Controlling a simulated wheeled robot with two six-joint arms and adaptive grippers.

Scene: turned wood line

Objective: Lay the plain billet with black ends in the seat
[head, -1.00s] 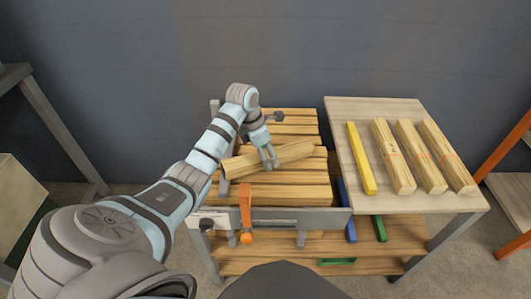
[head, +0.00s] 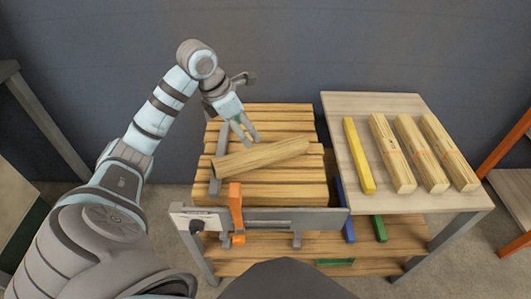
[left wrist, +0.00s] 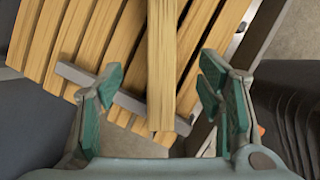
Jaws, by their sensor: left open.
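A plain wooden billet (head: 262,157) lies at a slant on the slatted bench top (head: 275,190). Its left end reaches over a grey metal bar (head: 217,165), and its right end points slightly to the back. I cannot make out black on its ends. My left gripper (head: 247,141) is open and empty just behind and above the billet. In the left wrist view the billet (left wrist: 161,60) runs lengthwise in the gap between the open green-padded fingers, beyond their tips. My right gripper is not in view. I cannot tell which part is the seat.
A pale side table (head: 345,110) at the right holds a yellow bar (head: 358,155) and three billets (head: 420,155) with reddish marks. An orange clamp (head: 236,208) stands at the bench's front metal rail (head: 290,219). Blue and green pieces lie below.

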